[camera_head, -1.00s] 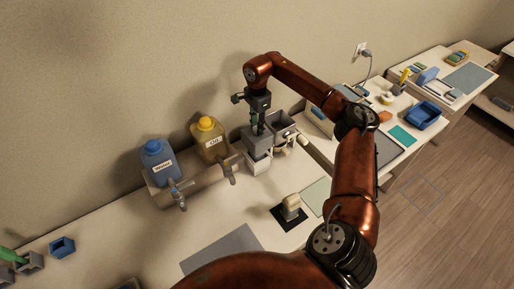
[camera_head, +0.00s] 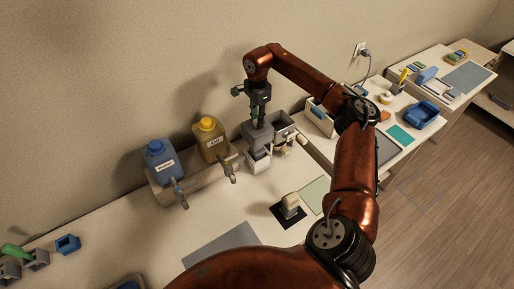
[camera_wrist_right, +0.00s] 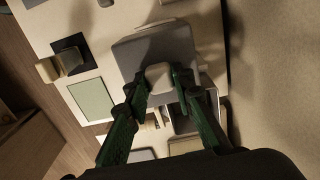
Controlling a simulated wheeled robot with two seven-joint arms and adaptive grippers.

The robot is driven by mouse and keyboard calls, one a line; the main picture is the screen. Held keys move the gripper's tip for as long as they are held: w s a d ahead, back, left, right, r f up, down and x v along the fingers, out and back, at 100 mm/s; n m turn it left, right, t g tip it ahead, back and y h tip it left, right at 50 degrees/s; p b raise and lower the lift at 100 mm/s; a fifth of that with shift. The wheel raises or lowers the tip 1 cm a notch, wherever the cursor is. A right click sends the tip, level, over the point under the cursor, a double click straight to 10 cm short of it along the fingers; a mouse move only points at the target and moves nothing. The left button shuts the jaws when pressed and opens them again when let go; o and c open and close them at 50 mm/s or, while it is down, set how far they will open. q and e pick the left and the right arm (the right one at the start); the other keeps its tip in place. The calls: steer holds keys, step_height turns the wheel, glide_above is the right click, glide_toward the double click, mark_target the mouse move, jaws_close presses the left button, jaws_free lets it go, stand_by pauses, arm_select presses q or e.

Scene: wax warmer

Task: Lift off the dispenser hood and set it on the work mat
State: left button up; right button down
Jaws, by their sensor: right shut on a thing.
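The dispenser hood (camera_head: 257,133) is a grey block-like cover with a pale knob. My right gripper (camera_head: 256,121) is above it, its green fingers shut on the knob. In the right wrist view the hood (camera_wrist_right: 140,52) lies under the fingertips and the knob sits between them. The hood is raised a little above a pale open box (camera_head: 259,161), whose dark inside shows. A flat grey mat (camera_head: 225,243) lies at the front of the bench, partly hidden by my arm; it may be the work mat. My left gripper is out of view.
A blue bottle (camera_head: 160,161) and a yellow-capped bottle (camera_head: 210,138) stand on a tan tap stand (camera_head: 197,178) left of the hood. A beige item (camera_head: 290,203) sits on a black square. A pale green sheet (camera_head: 315,194) is beside it. The wall is close behind.

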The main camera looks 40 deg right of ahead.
steer(key=shift+r, duration=0.1)
steer(key=shift+r+p, duration=1.4)
steer(key=shift+r, duration=0.2)
